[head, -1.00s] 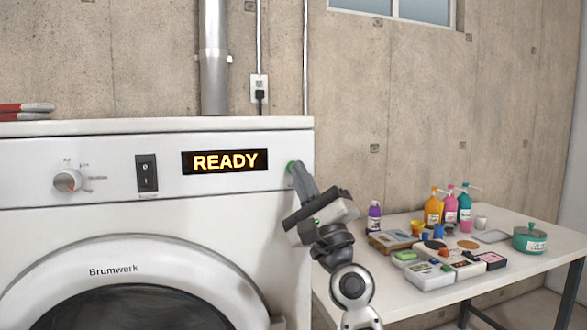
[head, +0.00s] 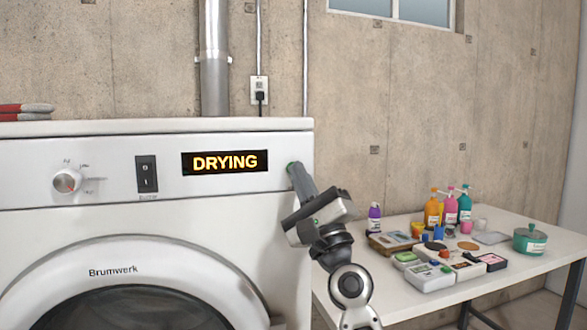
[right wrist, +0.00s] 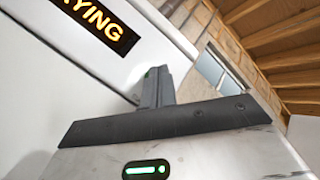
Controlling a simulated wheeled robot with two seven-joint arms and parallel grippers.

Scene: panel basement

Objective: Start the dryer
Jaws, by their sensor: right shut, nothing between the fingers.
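The white dryer (head: 225,215) fills the left of the head view. Its display (head: 225,162) reads "DRYING" in yellow; part of it shows in the right wrist view (right wrist: 98,18). A black rocker switch (head: 146,174) and a round knob (head: 67,181) are on the panel to its left. A green start button (head: 290,167) sits at the panel's right end, mostly hidden behind my right gripper (head: 295,172). The gripper is shut and empty, its fingertips at the button; I cannot tell whether they still touch it. My left gripper is not in view.
A white table (head: 400,292) stands right of the dryer, holding bottles, small boxes and a green pot (head: 530,239). Red and grey items (head: 25,108) lie on the dryer top at left. A metal duct (head: 214,60) and outlet (head: 260,90) are on the concrete wall behind.

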